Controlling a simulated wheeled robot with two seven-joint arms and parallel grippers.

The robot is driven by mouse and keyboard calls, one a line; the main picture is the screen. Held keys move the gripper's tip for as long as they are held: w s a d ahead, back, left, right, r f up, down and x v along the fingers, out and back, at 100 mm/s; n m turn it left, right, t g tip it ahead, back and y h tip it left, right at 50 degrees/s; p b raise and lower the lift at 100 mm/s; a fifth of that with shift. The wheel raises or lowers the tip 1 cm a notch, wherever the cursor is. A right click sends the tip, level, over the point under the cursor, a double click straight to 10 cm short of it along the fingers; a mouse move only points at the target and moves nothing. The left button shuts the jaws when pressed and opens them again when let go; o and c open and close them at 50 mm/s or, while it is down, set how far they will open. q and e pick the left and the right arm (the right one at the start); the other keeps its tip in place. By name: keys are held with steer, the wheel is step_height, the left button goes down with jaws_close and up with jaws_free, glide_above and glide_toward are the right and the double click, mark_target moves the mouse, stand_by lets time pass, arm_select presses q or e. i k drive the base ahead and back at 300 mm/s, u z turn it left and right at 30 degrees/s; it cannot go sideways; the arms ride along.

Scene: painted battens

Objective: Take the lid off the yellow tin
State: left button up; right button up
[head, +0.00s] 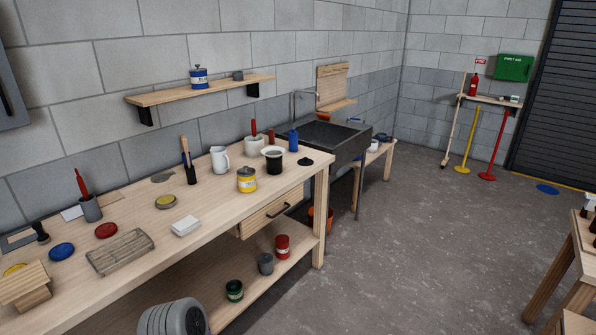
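The yellow tin (246,182) stands upright on the wooden workbench (215,205), near its front edge and left of a black cup. It has a pale label band, and a greyish top with a small dark knob, which looks like a lid in place. Neither of my grippers shows in the head view. A rounded grey part of my own body shows at the bottom edge, well away from the tin.
A black cup (273,161) with a white rim stands close right of the tin, and a white jug (220,159) behind left. A drawer (270,213) is below. Bench around the tin's front left is clear.

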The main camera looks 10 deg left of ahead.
mark_target(245, 171)
steer(key=z, duration=0.15)
steer(key=i, duration=3.2)
steer(key=u, duration=3.25)
